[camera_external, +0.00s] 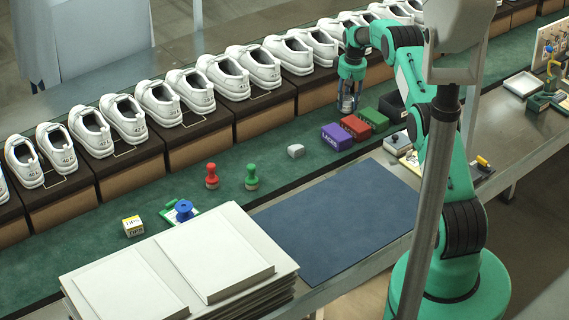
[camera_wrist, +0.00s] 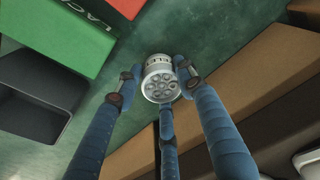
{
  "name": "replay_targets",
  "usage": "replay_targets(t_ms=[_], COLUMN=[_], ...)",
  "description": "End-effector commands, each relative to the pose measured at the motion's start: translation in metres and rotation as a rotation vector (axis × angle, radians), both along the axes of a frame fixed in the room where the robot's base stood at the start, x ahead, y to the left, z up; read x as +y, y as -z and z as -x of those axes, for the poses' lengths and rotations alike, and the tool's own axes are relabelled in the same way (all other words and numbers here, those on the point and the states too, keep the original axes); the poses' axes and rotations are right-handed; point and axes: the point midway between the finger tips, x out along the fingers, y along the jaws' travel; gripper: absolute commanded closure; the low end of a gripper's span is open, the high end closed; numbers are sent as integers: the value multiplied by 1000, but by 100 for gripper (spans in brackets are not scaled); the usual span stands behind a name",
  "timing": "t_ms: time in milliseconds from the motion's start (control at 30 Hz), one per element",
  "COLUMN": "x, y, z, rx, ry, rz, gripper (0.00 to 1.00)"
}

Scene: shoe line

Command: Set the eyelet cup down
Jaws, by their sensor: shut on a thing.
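The eyelet cup (camera_wrist: 158,66) is a small silvery round cup with a dark-marked band and several round eyelets showing at its top. My gripper (camera_wrist: 160,84) has its blue fingers closed around it. In the external view my gripper (camera_external: 349,94) points down over the green belt, between the shoe row and the coloured boxes. The cup (camera_external: 347,104) shows there only small, between the fingers. I cannot tell whether its base touches the green surface.
Purple (camera_external: 336,137), red (camera_external: 355,127) and green (camera_external: 373,119) lace boxes stand close in front of the gripper, with a black open bin (camera_external: 392,107) to their right. Shoes on brown boxes (camera_external: 264,119) line the back.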

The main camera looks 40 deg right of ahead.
Motion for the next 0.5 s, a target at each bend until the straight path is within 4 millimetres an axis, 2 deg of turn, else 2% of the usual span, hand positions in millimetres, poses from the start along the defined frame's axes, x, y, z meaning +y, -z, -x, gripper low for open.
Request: replay_targets(t_ms=[100,500], x=[0,0], y=[7,9], z=[0,0], rx=[0,0], ry=[0,0], rz=[0,0], gripper=[92,92])
